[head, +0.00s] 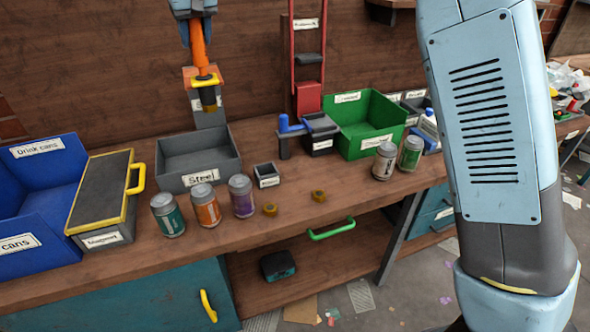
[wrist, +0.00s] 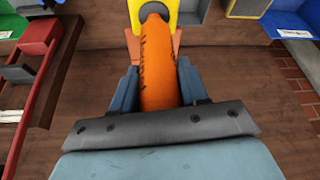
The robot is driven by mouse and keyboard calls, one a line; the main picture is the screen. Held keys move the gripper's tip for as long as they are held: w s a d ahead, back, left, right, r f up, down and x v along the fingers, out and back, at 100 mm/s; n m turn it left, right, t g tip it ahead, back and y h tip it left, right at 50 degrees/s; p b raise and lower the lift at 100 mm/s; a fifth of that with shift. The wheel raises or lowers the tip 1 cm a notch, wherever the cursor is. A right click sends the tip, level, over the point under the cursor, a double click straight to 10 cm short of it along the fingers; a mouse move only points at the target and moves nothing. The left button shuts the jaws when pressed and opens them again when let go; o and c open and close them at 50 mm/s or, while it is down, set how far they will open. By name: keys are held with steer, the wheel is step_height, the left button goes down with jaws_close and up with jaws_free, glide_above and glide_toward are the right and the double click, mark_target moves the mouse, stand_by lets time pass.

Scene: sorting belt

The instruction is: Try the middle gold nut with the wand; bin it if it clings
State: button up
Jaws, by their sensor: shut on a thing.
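My gripper (head: 197,14) is shut on the orange wand (head: 198,45), which hangs upright high above the back of the bench. The wand also fills the middle of the wrist view (wrist: 158,65). Its yellow collar and dark tip are above the back of the grey Steel bin (head: 212,177). A gold-brown band shows at the tip's lower end; it looks like a clinging nut, but it is too small to be sure. Two gold nuts, the left one (head: 270,210) and the right one (head: 318,196), lie apart on the bench front. No third nut shows on the bench.
Several cans stand along the front, including an orange one (head: 205,207). A small dark box (head: 266,174) is beside the Steel bin. A yellow-rimmed box (head: 102,195) and blue bin (head: 45,165) are left; a green bin (head: 365,122) and red frame (head: 307,60) are right.

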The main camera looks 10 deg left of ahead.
mark_target(199, 55)
steer(key=shift+w+a+f, duration=0.1)
steer(key=shift+w+f, duration=0.05)
steer(key=shift+f, duration=1.15)
steer(key=shift+w+a+f, duration=0.1)
steer(key=shift+w+f, duration=0.05)
steer(key=shift+f, duration=1.15)
steer(key=shift+w, duration=0.1)
